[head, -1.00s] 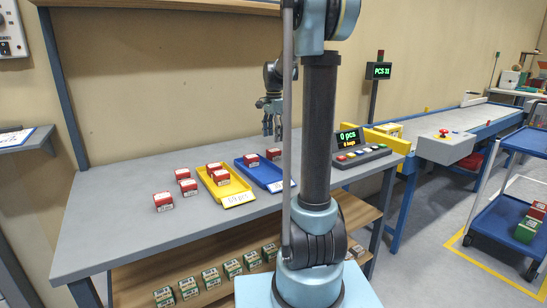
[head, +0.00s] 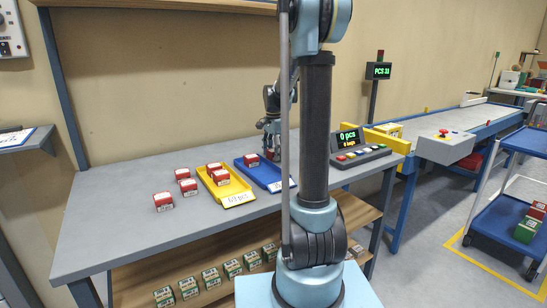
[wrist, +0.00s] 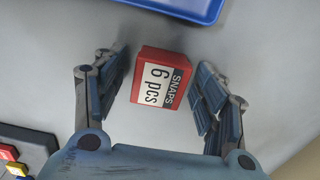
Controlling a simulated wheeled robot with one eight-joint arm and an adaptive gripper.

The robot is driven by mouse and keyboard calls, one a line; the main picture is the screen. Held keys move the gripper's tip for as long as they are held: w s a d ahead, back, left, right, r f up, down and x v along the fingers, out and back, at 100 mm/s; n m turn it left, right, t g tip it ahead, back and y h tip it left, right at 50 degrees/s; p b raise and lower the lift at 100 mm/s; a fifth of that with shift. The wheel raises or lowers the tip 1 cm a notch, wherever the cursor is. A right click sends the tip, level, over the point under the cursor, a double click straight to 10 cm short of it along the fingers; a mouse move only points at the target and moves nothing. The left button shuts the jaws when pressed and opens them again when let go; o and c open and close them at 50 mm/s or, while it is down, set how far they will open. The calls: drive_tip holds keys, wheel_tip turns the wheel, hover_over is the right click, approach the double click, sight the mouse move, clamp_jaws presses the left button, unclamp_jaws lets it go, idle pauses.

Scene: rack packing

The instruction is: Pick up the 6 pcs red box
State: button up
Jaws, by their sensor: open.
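The red box (wrist: 158,84) labelled "SNAPS 6 pcs" lies on the grey table in the wrist view, upper face toward the camera. My gripper (wrist: 162,68) is open, with one finger on each side of the box and a visible gap on both sides. In the head view my gripper (head: 270,143) is low over the table behind the blue tray (head: 281,186), and its fingers mostly hide the box there.
One red box (head: 251,160) is in the blue tray. A yellow tray (head: 240,199) holds several red boxes, with more on the table to its left. The button console (head: 362,156) stands right of my gripper. A wall runs behind the table.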

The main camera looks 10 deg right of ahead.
drive_tip(key=c, duration=1.2)
drive_tip(key=shift+r, duration=0.15)
